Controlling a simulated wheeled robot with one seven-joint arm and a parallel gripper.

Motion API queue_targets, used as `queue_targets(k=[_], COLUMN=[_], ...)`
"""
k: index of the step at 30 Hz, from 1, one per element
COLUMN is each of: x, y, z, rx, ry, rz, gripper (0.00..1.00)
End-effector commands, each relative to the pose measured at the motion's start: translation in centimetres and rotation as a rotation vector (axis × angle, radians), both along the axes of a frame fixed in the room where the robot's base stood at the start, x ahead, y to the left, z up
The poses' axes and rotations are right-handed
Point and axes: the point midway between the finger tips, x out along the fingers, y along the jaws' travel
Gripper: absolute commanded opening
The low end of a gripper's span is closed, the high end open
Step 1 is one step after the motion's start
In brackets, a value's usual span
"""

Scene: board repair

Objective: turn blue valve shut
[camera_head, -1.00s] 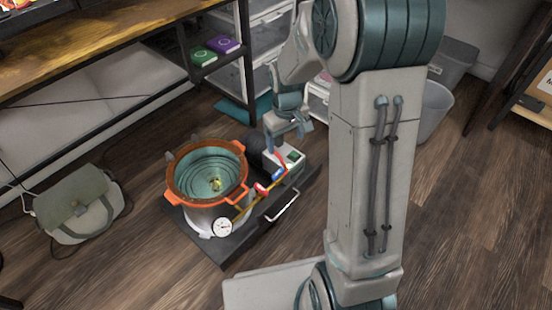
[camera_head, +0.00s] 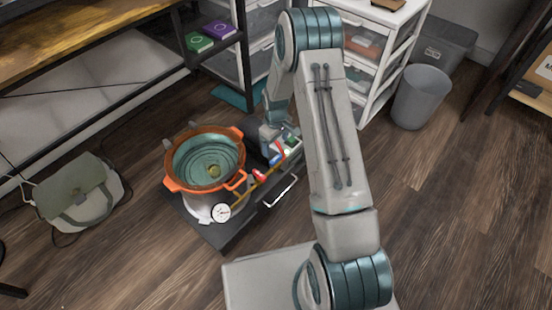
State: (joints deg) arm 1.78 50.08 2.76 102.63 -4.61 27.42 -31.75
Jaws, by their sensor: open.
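The blue valve (camera_head: 276,159) is a small handle on the brass pipe beside the pump, to the right of the orange-rimmed pot (camera_head: 240,180). A red valve (camera_head: 259,175) sits on the same pipe, nearer the pot. My gripper (camera_head: 274,145) is open and points down just above the blue valve, close to the pump. Its fingertips are small and partly merged with the pump parts, so I cannot tell whether they touch the valve. A red hose (camera_head: 282,150) runs close by the gripper.
A round gauge (camera_head: 221,212) is at the pot's front. The pot and pump stand on a dark tray (camera_head: 228,236) with a pale handle (camera_head: 281,191). A green bag (camera_head: 80,190) lies left. A grey bin (camera_head: 420,97) and white drawers (camera_head: 385,50) are at right. Floor in front is clear.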

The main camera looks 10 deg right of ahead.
Motion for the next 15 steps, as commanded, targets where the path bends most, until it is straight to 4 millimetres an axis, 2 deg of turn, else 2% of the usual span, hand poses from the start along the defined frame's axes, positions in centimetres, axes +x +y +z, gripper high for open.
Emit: queue_targets(k=[1, 6, 12, 15], x=[-0.1, 0.0, 0.0, 0.0], y=[0.0, 0.0, 0.0, 0.0], z=[-1.8, -5.1, -7.6, -8.1], rx=[0.0, -0.001, -0.001, 0.0], ry=[0.002, 0.001, 0.001, 0.0], rz=[0.0, 0.0, 0.001, 0.001], gripper=[0.78, 0.78, 0.78, 0.78])
